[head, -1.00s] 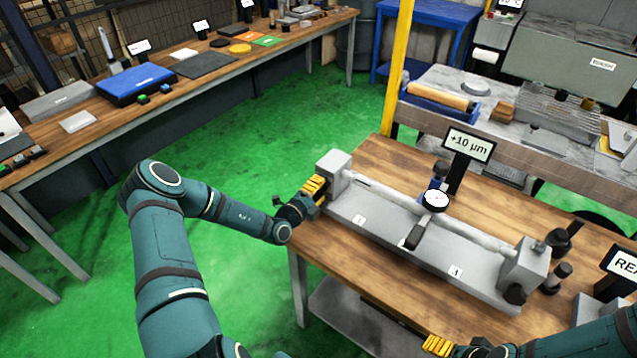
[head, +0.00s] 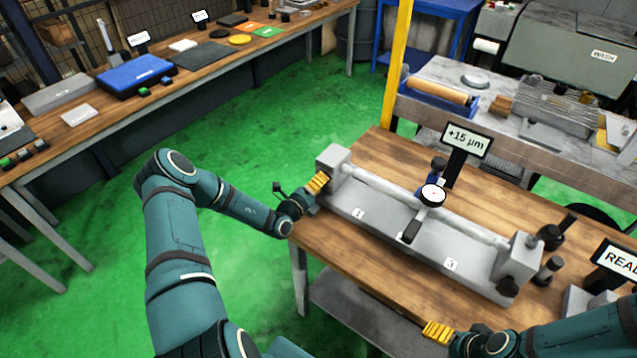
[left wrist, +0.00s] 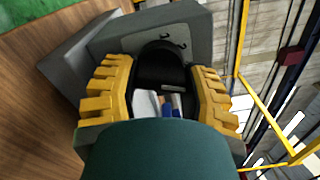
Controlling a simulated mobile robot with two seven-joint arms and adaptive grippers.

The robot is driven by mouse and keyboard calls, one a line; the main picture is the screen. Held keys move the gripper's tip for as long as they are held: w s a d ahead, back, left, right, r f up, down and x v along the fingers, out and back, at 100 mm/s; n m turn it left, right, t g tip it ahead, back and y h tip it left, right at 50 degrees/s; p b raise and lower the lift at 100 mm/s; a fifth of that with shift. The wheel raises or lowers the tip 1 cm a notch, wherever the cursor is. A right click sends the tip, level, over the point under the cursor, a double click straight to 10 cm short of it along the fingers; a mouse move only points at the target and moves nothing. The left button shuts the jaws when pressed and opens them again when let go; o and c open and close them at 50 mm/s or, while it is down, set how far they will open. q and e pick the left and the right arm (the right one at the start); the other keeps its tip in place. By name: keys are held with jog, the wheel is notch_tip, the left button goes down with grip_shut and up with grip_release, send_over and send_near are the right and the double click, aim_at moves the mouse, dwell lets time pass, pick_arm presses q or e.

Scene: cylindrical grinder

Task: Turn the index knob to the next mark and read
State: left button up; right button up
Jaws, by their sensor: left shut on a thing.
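The index knob (left wrist: 163,62) is black with small light marks and sits on the grey end block of the bench fixture in the left wrist view. The yellow fingers of my left gripper (left wrist: 160,72) are shut on its two sides. In the head view the left gripper (head: 318,183) is at the fixture's left end block (head: 335,160) and hides the knob. A round dial gauge (head: 432,195) stands over the bar. The display (head: 466,140) behind it reads "+15 µm". My right gripper (head: 438,332) is low at the table's front edge, its finger gap unclear.
The fixture's grey base (head: 400,240) lies along the wooden table (head: 375,145). A sign starting "REA" (head: 620,260) and black posts (head: 548,270) stand at the right. A yellow post (head: 397,75) rises behind the table. Green floor is clear to the left.

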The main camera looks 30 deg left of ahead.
pick_arm(q)
jog(key=o, duration=1.2)
jog(key=s, duration=0.8)
jog(key=s+a, duration=0.1)
jog(key=s, duration=0.3)
